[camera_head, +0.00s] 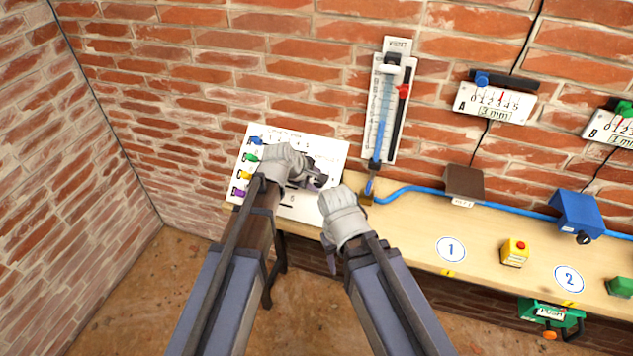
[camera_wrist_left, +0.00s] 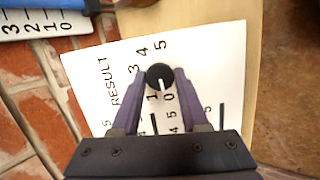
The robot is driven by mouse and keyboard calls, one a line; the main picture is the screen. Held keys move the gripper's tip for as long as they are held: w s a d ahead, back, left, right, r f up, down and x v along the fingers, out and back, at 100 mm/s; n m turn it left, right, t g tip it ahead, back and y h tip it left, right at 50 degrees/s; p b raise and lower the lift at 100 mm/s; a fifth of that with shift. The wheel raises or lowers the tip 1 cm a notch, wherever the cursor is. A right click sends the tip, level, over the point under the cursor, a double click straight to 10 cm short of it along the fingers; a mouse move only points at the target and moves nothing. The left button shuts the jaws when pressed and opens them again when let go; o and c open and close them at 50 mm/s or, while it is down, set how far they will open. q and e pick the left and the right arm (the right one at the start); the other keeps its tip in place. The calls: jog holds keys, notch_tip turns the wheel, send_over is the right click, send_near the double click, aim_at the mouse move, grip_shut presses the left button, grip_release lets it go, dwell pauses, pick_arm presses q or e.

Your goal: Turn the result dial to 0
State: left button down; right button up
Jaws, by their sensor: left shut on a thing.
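The result dial (camera_wrist_left: 157,72) is a round black knob with a white pointer line on a white panel (camera_wrist_left: 90,70), seen in the left wrist view. Printed numbers ring it beside the word RESULT, and the pointer faces the 0. My left gripper (camera_wrist_left: 160,77) has its two fingers on either side of the knob and is shut on it. In the head view my left gripper (camera_head: 314,180) is over the lower right part of the white panel (camera_head: 325,148) and hides the dial. My right gripper (camera_head: 338,202) is just right of the panel; its fingers are not clear to see.
A wooden bench (camera_head: 400,215) runs along the brick wall, with a blue hose, a yellow button box (camera_head: 515,254) and a blue box (camera_head: 576,213). A tall gauge board (camera_head: 386,105) and meter A (camera_head: 494,102) hang on the wall. Colored plugs line the panel's left edge.

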pick_arm(q)
jog(key=shift+n, duration=0.5)
jog(key=shift+c, duration=2.1)
grip_release()
jog(key=p+v, duration=0.6)
jog(key=v, duration=0.2)
jog(key=shift+f, duration=0.2)
